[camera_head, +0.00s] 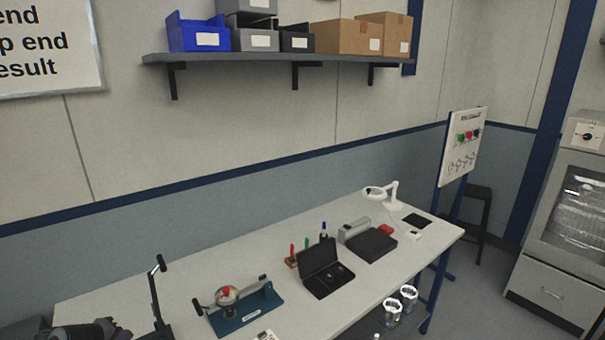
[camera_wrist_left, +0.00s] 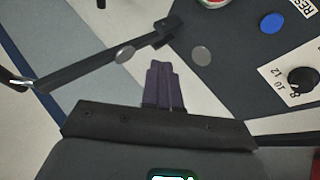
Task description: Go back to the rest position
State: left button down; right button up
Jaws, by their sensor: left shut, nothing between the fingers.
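My left gripper (camera_head: 108,326) shows at the bottom left corner of the head view, low beside the front left part of the workbench (camera_head: 190,277). In the left wrist view its two dark fingers (camera_wrist_left: 163,68) are together with nothing between them. A dark bar (camera_wrist_left: 110,62) lies across the picture just beyond the fingertips; I cannot tell whether they touch it. My right gripper is in neither view.
A black upright stand (camera_head: 156,300) is close to the right of my left gripper. A blue-based fixture (camera_head: 245,315), an open black case (camera_head: 325,280) and a dark box (camera_head: 370,245) stand on the bench. A shelf (camera_head: 270,58) with bins hangs above; the space between is free.

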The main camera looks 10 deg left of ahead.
pick_arm(q)
jog(key=s+a+f+m+g+y, duration=0.2)
jog(key=s+m+y, duration=0.1)
jog(key=s, duration=0.7)
jog(key=s+d+f+m+g+h, duration=0.15)
jog(key=s+d+m, duration=0.25)
jog(key=s+d, duration=0.55)
jog(key=s+d+f+m+g, duration=0.1)
jog(key=s+d+f+m, duration=0.2)
jog(key=s+d, duration=0.65)
jog(key=s+d+f+m+g+h, duration=0.15)
jog(key=s+d+m, duration=0.35)
jog(key=d, duration=0.8)
notch_tip(320, 180, up, 24)
jog(key=s+t+p, duration=0.1)
jog(key=p, duration=2.3)
jog(key=shift+d+n+y, duration=0.15)
jog(key=shift+n+y, duration=0.15)
jog(key=shift+n, duration=0.1)
